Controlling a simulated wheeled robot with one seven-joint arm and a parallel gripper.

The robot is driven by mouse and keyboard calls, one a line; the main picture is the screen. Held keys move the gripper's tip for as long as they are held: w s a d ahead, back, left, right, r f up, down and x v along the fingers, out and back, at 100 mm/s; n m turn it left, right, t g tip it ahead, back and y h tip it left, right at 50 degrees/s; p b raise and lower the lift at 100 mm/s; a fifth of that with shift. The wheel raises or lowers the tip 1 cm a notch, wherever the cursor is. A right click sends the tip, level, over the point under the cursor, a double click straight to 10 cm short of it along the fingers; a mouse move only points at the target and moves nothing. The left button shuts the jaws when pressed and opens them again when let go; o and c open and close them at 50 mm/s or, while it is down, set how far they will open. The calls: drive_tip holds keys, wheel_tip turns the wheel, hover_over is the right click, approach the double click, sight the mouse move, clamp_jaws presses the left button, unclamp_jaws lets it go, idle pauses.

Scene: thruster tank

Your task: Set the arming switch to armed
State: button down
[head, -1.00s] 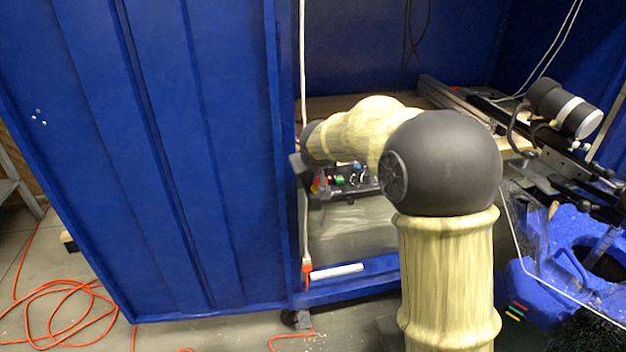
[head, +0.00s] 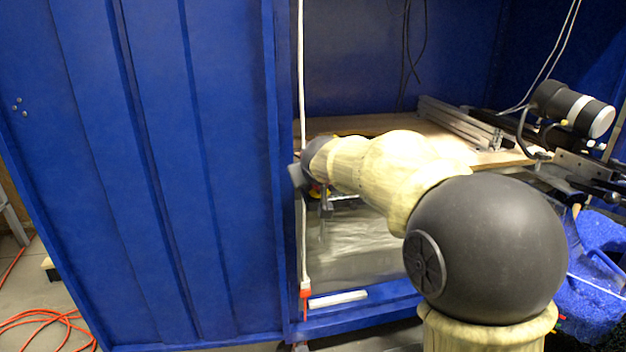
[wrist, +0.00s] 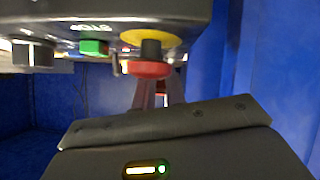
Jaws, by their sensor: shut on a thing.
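In the wrist view, the dark control box (wrist: 150,10) hangs across the top, its lettering upside down. It carries a green button (wrist: 94,47) and a red mushroom button (wrist: 148,69) on a yellow ring (wrist: 151,40). My gripper (wrist: 162,90) reaches in behind the red button, with its two fingers close together. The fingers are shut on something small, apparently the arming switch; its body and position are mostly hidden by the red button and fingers. In the head view, my arm covers most of the box.
A black cylindrical thruster (head: 572,108) is at right. Orange hose (head: 50,320) lies on the floor.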

drive_tip(key=shift+f, duration=0.25)
drive_tip(key=c, duration=1.5)
unclamp_jaws()
drive_tip(key=shift+o, duration=0.2)
drive_tip(key=shift+r, duration=0.1)
drive_tip(key=p+v, duration=0.4)
drive_tip(key=v, duration=1.3)
drive_tip(key=shift+r, duration=0.2)
drive_tip(key=shift+d+f, duration=0.1)
